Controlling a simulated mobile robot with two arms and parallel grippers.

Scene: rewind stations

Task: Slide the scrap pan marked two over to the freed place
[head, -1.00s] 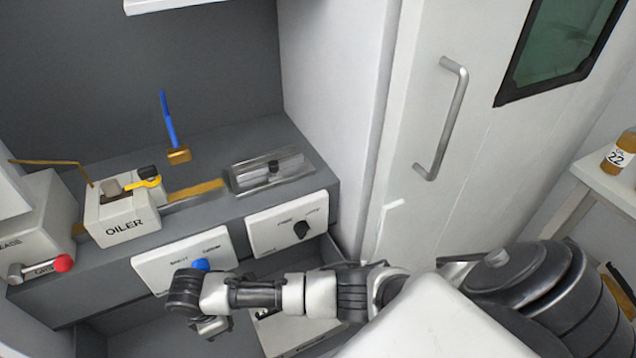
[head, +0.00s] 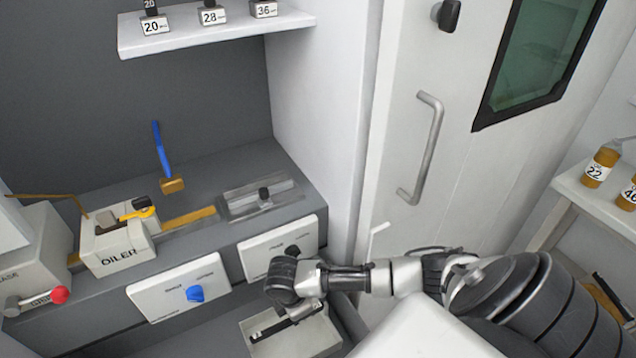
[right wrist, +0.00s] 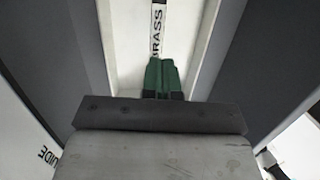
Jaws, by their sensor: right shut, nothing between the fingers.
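A white scrap pan (head: 303,340) with a dark strip inside lies low in the recess under the bench in the head view. No number two can be read on it. My right gripper (head: 303,312) is over this pan, reaching in from the right. In the right wrist view its green fingertips (right wrist: 161,74) are together and empty. They point at a white surface (right wrist: 125,45) with a strip lettered BRASS (right wrist: 157,30). Whether they touch it I cannot tell. My left gripper is not in view.
Above the pan are panels with a blue knob (head: 194,293) and a black knob (head: 291,251). The oiler (head: 118,250) and a red-ended lever (head: 60,295) stand left. A door handle (head: 424,148) is at right. Dark floor left of the pan looks clear.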

